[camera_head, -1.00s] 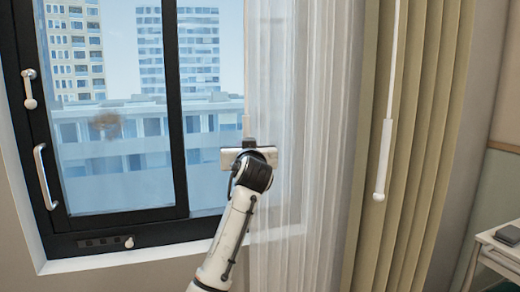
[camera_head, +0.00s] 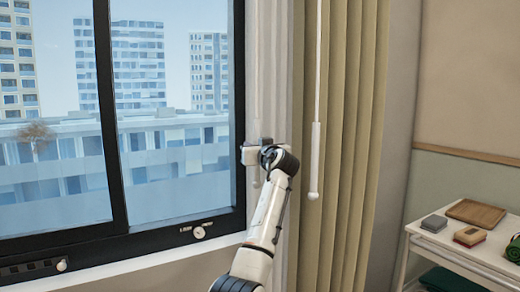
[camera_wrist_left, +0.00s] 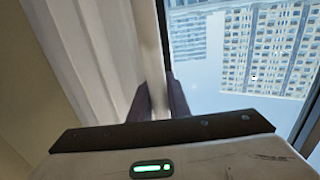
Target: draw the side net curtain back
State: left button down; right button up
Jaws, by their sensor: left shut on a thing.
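The white net curtain (camera_head: 275,85) hangs gathered in a narrow band between the window's right side and the beige drape. A pale upright rod (camera_wrist_left: 150,50) runs along its leading edge. My left gripper (camera_head: 254,156) is at this edge, at about the window's lower part. In the left wrist view its two dark fingers (camera_wrist_left: 160,102) stand either side of the rod and are shut on it, with the white folds to the left. The exact grip is small and partly hidden by the gripper body. My right gripper is not in view.
The beige drape (camera_head: 345,130) hangs to the right, with a white wand (camera_head: 315,150) before it. The window (camera_head: 170,120) lies uncovered to the left. A white bedside trolley (camera_head: 460,245) at right bears a wooden tray (camera_head: 476,213) and small boxes.

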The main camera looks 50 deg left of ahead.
pick_arm(q)
jog(key=shift+w+r, duration=0.1)
jog(key=shift+r, duration=0.15)
jog(key=c, duration=2.1)
grip_release()
jog(key=o, duration=0.4)
jog(key=shift+w+f, duration=0.2)
jog(key=shift+o, duration=0.2)
jog(key=b+v, duration=0.2)
jog(key=v, duration=0.8)
jog(key=shift+d, duration=0.15)
jog(key=shift+s+r, duration=0.1)
